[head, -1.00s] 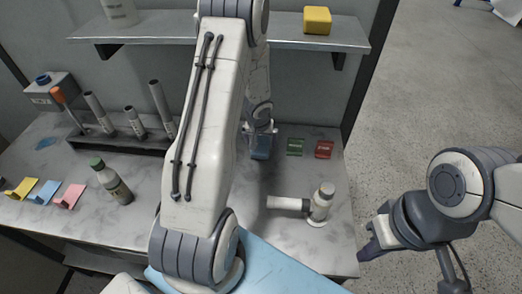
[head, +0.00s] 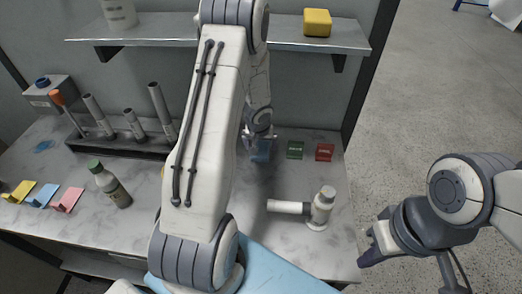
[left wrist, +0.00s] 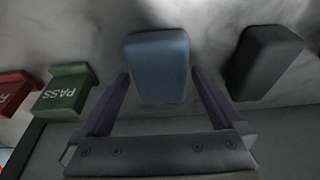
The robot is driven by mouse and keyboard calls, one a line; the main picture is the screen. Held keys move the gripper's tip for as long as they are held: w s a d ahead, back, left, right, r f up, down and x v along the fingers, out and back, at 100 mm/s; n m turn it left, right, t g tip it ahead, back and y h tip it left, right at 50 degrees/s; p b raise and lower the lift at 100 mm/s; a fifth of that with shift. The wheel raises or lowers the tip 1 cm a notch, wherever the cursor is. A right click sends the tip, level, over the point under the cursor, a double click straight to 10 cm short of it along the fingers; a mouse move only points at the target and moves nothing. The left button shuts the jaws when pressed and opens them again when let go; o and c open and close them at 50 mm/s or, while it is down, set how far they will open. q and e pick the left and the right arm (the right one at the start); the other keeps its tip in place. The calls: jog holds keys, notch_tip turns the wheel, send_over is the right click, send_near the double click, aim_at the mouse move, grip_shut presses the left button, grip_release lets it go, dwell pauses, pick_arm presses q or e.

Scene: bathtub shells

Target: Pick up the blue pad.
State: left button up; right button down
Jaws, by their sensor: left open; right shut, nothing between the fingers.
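The blue pad (head: 261,155) lies at the back of the marble-topped bench, left of the green pad. In the left wrist view the blue pad (left wrist: 158,62) shows as a rounded block between the two fingers. My left gripper (head: 260,142) is open, its fingers (left wrist: 160,78) spread on either side of the pad with gaps visible. Whether they are level with the pad is hard to tell. My left arm crosses the middle of the head view. My right gripper (head: 366,252) is shut and empty, by the bench's right edge.
A green PASS pad (head: 295,150) and a red pad (head: 325,152) lie right of the blue pad. A dark rack (head: 130,145) with tubes stands left. A shelf (head: 220,30) overhangs behind.

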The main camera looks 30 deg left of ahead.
aim_at(261, 148)
pick_arm(q)
jog(key=c, duration=1.2)
jog(key=shift+r, duration=0.1)
jog(key=shift+r+p, duration=0.55)
jog(key=shift+p, duration=0.15)
notch_tip(261, 148, up, 4)
jog(key=p, duration=0.3)
jog(key=shift+p, duration=0.3)
jog(key=shift+s+d+r+b, duration=0.2)
jog(key=shift+s+d+b, duration=0.2)
jog(key=shift+d+b, duration=0.25)
jog(key=shift+s+d+r+b, duration=0.2)
jog(key=shift+s+d+b, duration=0.2)
jog(key=shift+d+b, duration=0.2)
jog(key=s+d+r+b, duration=0.2)
jog(key=s+d+r, duration=0.3)
jog(key=d, duration=0.2)
jog(key=shift+r, duration=0.2)
